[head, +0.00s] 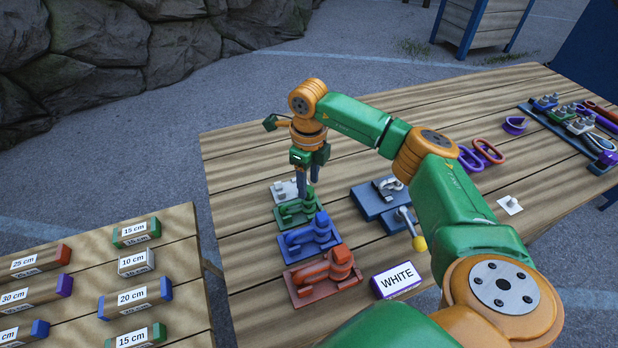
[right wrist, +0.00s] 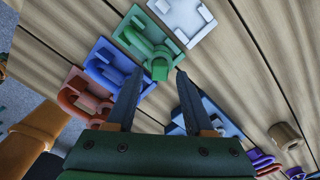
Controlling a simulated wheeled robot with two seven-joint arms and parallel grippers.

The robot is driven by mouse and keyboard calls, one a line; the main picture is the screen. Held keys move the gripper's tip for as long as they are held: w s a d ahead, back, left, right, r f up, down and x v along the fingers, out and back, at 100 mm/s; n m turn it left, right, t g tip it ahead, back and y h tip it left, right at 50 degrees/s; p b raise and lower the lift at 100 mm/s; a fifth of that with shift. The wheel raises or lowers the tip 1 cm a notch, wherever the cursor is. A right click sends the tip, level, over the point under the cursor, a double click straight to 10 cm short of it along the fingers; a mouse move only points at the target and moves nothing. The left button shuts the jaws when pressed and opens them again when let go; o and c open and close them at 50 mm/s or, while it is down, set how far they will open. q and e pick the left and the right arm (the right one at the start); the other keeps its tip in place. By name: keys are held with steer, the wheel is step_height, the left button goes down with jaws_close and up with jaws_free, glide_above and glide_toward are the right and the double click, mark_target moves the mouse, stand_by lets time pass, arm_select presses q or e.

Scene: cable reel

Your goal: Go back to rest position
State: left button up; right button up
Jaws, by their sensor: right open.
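My right gripper (head: 309,183) hangs fingers-down at the wooden table, above the green plate (head: 300,210) with its green curved fitting. In the right wrist view its two fingers (right wrist: 160,78) are spread apart with nothing held between them. The fitting's green knob (right wrist: 159,70) appears between the tips; I cannot tell whether they touch it. A white plate (head: 287,190) lies behind the green one, and blue (head: 308,238) and red (head: 323,278) plates with fittings lie in front. My left gripper is not in view.
A dark blue fixture (head: 370,204) with a yellow-knobbed lever (head: 419,243) stands right of the plates. A block labelled WHITE (head: 397,280) lies in front. Purple and red rings (head: 488,151) lie behind my arm. Length-labelled blocks (head: 137,298) sit on the left table.

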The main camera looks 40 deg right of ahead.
step_height(320, 180, down, 2)
steer(key=shift+b, duration=0.55)
steer(key=shift+r, duration=0.1)
